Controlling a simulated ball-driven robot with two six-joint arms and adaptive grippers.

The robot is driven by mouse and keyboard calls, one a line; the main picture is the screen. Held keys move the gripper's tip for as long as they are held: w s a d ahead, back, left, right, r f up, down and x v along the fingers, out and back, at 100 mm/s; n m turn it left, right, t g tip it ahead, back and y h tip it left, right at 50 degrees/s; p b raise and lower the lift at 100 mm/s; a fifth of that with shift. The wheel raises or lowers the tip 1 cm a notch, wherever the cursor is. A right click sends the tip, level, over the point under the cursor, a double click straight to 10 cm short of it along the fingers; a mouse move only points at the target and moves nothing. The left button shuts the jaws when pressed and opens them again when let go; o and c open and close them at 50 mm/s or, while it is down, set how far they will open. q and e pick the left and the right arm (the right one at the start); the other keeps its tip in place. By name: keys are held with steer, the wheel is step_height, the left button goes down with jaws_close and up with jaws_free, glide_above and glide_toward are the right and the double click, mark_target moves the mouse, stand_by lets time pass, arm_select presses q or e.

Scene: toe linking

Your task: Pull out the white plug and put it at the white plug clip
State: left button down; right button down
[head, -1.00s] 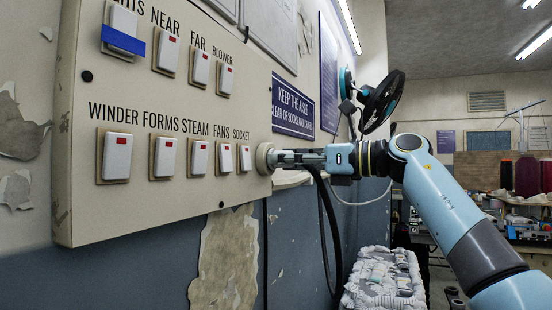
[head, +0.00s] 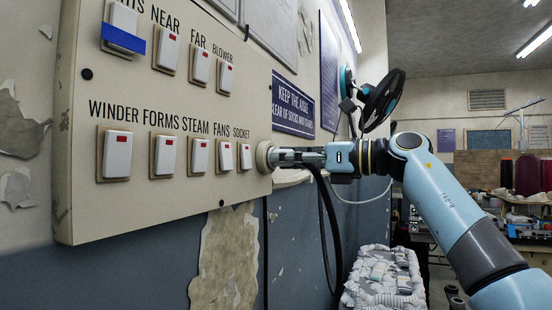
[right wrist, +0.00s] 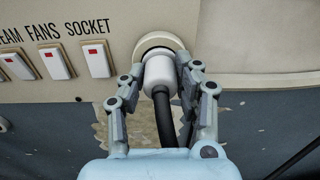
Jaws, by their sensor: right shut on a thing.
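I cannot make out the white plug clip. My left gripper is not in view.
The switch panel (head: 85,215) carries several white switches close left of the socket. A dark cable (head: 325,225) hangs below my right gripper. A fan (head: 381,102) is on the wall behind. A bin heaped with pale items (head: 383,280) stands below.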

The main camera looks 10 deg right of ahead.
steer(key=shift+s+d, duration=0.2)
steer(key=shift+d, duration=0.05)
steer(key=shift+s+d, duration=0.15)
steer(key=shift+d, duration=0.15)
steer(key=c, duration=1.5)
jaws_free()
jaws_close()
steer(key=shift+b+v, duration=0.45)
steer(key=shift+v, duration=1.05)
